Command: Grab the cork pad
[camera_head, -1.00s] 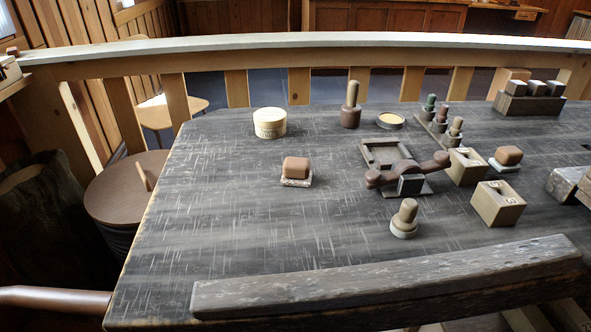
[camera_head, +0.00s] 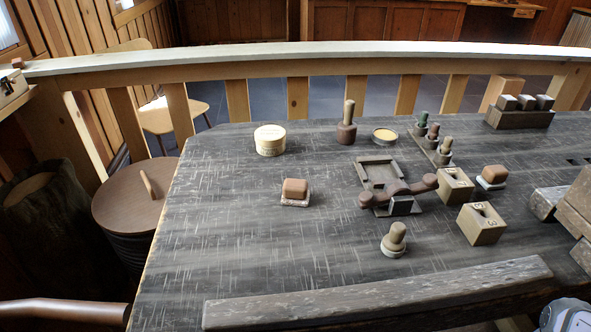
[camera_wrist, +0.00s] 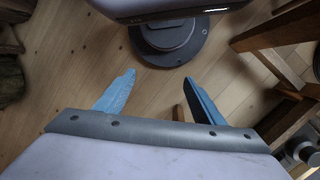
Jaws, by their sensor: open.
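I cannot tell for sure which thing is the cork pad. A similar brown block (camera_head: 494,173) sits on a pale base at the right. A round dish with a tan top (camera_head: 384,135) lies at the back. My gripper (camera_wrist: 160,76) shows in the wrist view with two blue fingers apart and nothing between them. It points at the wooden floor, away from the tabletop items.
The scratched table (camera_head: 220,235) is clear at left and front-left. A wooden bar (camera_head: 380,292) runs along its front edge. A stamp-like knob (camera_head: 394,238), two numbered wooden blocks (camera_head: 482,223) and a dark frame with a handle (camera_head: 380,172) stand centre-right. A round tin (camera_head: 269,140) stands at back left.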

